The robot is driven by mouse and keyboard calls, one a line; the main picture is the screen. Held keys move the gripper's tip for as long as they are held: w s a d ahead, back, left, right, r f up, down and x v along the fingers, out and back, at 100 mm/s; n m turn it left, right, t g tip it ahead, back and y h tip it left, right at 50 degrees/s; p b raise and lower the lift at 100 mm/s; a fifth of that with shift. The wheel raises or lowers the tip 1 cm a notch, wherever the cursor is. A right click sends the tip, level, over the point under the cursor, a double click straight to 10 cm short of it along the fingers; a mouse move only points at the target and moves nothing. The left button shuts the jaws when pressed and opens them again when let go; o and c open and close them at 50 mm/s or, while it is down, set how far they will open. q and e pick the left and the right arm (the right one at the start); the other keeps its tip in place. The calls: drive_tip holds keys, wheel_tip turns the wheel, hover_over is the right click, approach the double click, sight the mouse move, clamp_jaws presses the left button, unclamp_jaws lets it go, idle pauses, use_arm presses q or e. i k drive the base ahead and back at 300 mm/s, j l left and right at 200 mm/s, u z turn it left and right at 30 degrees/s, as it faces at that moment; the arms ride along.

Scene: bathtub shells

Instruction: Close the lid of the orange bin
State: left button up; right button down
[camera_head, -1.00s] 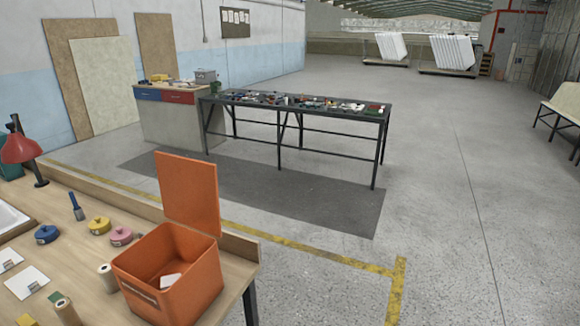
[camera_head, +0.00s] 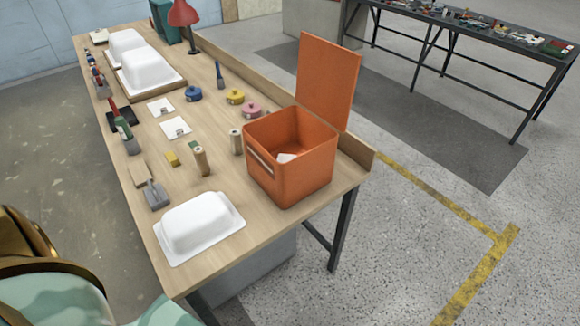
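The orange bin (camera_head: 290,178) stands near the right end of the wooden workbench (camera_head: 240,228). Its lid (camera_head: 328,82) is open and stands upright along the bin's far right side. A small white item (camera_head: 287,158) lies inside the bin. Neither gripper is in view. Teal and gold-brown shapes at the lower left look like parts of my own body.
A white tub shell (camera_head: 198,222) lies on the bench's near end. Wooden cylinders (camera_head: 201,160), tape rolls (camera_head: 235,97) and white cards (camera_head: 175,128) lie left of the bin.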

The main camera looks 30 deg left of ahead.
sight(327, 71)
drive_tip(key=i+u, duration=0.1)
drive_tip(key=u, duration=1.05)
drive_tip(key=i+l+u, duration=0.15)
drive_tip(key=l+u, duration=1.2)
drive_tip(key=l, duration=0.55)
drive_tip(key=k+l+u, duration=0.15)
drive_tip(key=l, duration=0.95)
drive_tip(key=k+l+u, duration=0.1)
drive_tip(key=l, duration=0.45)
